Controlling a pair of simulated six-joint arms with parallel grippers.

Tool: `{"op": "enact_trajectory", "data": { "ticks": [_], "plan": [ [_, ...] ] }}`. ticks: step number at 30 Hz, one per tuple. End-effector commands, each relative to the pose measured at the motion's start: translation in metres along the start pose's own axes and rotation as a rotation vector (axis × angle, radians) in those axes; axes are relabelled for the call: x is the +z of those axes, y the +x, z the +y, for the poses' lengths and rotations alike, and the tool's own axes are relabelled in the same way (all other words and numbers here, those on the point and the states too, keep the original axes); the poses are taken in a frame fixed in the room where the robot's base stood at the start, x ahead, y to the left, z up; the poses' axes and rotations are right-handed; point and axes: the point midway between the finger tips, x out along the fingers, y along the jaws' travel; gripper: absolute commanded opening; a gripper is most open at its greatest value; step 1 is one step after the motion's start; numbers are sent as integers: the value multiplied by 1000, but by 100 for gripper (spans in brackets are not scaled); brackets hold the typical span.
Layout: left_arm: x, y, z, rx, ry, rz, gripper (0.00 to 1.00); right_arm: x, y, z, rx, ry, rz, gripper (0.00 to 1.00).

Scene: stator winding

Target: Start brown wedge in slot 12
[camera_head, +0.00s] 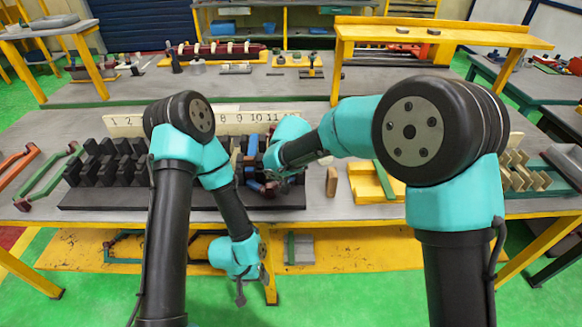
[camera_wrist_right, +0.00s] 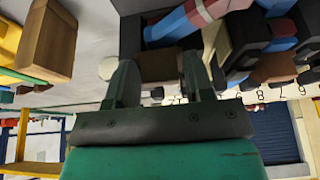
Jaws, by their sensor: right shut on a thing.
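My right gripper (camera_wrist_right: 158,75) is shut on a brown wedge (camera_wrist_right: 160,66), which shows between its two fingers at the dark stator block in the right wrist view. How far the wedge sits in a slot cannot be told. In the head view the stator (camera_head: 110,170) is a row of black teeth on a dark base, with blue and red pieces (camera_head: 252,148) near its right end. The number board (camera_head: 125,122) stands behind it; my right arm covers the place of 12. My left gripper (camera_head: 240,293) hangs low in front of the table edge, away from the stator; its fingers are too small to judge.
A brown block (camera_head: 332,181) stands on the table right of the stator, beside a yellow tray (camera_head: 368,186). Green and orange frame tools (camera_head: 48,180) lie at the left. A yellow shelf (camera_head: 430,35) rises at the back right.

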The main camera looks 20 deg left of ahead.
Motion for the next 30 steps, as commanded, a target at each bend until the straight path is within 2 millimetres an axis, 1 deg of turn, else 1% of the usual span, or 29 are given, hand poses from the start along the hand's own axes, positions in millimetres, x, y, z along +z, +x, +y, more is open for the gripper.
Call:
{"op": "enact_trajectory", "data": {
  "ticks": [7, 30],
  "plan": [
    [0, 0, 0, 0, 0, 0, 68, -1, 0, 0, 0, 0, -1, 24],
    [0, 0, 0, 0, 0, 0, 68, -12, 5, 0, 1, 0, -1, 24]
  ]
}}
